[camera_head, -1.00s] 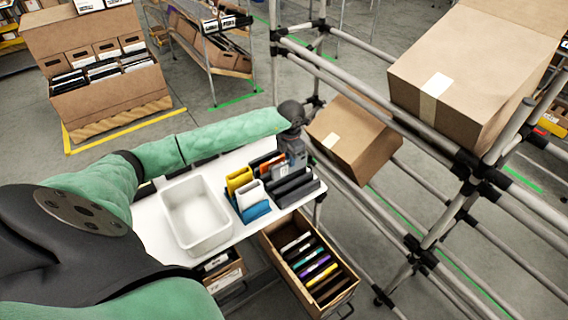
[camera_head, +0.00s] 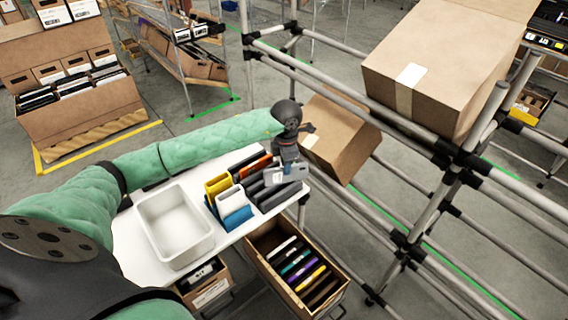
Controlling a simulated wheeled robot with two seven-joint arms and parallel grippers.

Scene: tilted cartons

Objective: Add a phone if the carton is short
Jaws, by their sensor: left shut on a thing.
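My left gripper (camera_head: 285,160) is shut on a grey phone (camera_head: 290,173), held above the right end of the dark holder on the white table. Several phones stand in holders there: a yellow one (camera_head: 217,187), a white one (camera_head: 231,201) and an orange one (camera_head: 257,168), beside a blue holder (camera_head: 237,218). A small tilted carton (camera_head: 345,135) is on the rack behind the gripper; its inside is hidden. A larger tilted carton (camera_head: 440,65) lies higher up at the right. My right gripper is not in view.
An empty white bin (camera_head: 175,228) stands on the table (camera_head: 125,240). An open box (camera_head: 335,284) with several coloured upright items is below its front edge. The pipe rack (camera_head: 410,130) closes off the right side. Another open carton (camera_head: 80,115) is at far left.

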